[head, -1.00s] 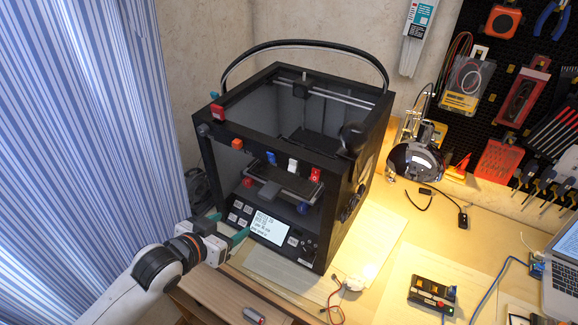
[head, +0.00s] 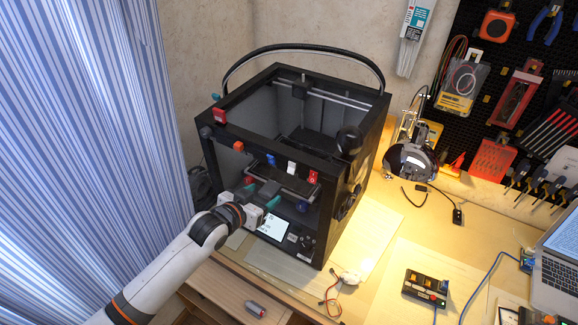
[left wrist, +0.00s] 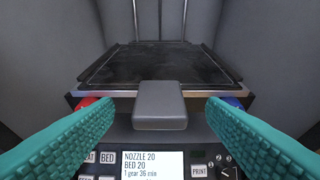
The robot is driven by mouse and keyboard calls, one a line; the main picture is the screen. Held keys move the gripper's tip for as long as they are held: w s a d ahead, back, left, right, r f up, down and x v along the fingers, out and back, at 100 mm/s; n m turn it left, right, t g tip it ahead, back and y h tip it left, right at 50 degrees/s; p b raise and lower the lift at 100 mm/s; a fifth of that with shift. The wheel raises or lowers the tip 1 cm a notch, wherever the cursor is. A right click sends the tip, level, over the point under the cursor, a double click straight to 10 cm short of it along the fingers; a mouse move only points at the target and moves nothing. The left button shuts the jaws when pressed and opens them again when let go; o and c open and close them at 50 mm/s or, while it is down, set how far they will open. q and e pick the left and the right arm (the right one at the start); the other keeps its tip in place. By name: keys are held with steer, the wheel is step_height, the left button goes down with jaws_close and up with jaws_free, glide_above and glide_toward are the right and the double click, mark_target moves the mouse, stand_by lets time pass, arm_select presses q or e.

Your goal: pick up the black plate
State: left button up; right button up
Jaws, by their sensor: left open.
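The black plate (left wrist: 155,66) lies flat on the bed inside the 3D printer, with a grey tab (left wrist: 160,104) sticking out at its front. In the head view the plate (head: 285,183) shows through the printer's open front, partly hidden by the frame and my gripper. My left gripper (head: 262,191) is at that opening, its teal fingers spread. In the left wrist view, the fingers (left wrist: 160,112) stand on either side of the tab, with clear gaps at both sides. Nothing is held. My right gripper is not in view.
The black printer frame (head: 328,225) surrounds the bed. A screen panel (head: 274,229) sits below the opening. Red (left wrist: 86,102) and blue (left wrist: 233,101) knobs sit under the bed's front corners, close to the fingers. A lamp (head: 411,160) and a laptop (head: 560,262) stand to the right.

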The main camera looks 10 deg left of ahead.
arm_select(q)
steer(key=shift+w+d+f, duration=0.15)
steer(key=shift+w+f, duration=0.1)
steer(key=shift+w, duration=0.15)
steer(key=shift+s, duration=0.1)
steer(key=shift+c, duration=0.2)
steer(key=shift+r, duration=0.1)
steer(key=shift+c, duration=1.4)
steer(key=c, duration=0.8)
steer(key=shift+c, duration=0.2)
